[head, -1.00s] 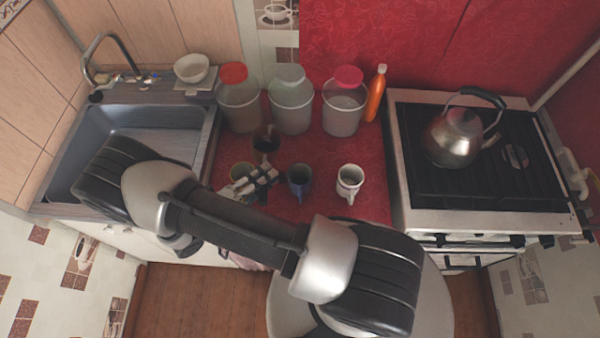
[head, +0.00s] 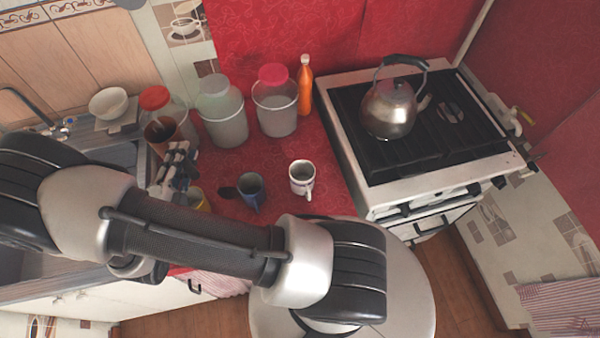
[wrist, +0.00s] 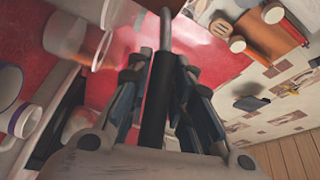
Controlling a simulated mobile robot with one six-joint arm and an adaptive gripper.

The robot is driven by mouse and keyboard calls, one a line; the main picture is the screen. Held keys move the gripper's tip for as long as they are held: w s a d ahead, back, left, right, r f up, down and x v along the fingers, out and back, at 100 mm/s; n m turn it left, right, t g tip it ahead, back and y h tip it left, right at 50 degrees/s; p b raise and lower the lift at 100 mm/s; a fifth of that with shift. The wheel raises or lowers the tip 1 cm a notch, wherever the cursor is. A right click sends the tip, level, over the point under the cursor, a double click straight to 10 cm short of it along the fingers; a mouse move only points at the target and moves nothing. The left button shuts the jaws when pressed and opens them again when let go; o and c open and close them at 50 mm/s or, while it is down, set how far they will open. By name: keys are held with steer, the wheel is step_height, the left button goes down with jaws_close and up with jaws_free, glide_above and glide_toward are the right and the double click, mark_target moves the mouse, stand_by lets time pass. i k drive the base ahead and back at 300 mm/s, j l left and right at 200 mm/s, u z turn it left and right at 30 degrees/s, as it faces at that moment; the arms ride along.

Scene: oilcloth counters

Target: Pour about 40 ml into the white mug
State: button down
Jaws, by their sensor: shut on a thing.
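The white mug (head: 301,184) stands upright on the red counter (head: 270,160) in the head view, its handle toward the front. My gripper (head: 177,160) is shut and well to the left of it. The vessel's contents and tilt cannot be made out.
Canisters (head: 276,112) and an orange bottle (head: 305,88) line the back. The stove with a kettle (head: 389,112) is right, the sink (head: 115,152) left.

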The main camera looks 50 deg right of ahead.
mark_target(302, 172)
steer(key=k+j, duration=0.4)
steer(key=k, duration=0.2)
steer(key=k+j+z, duration=0.1)
steer(key=z, duration=1.55)
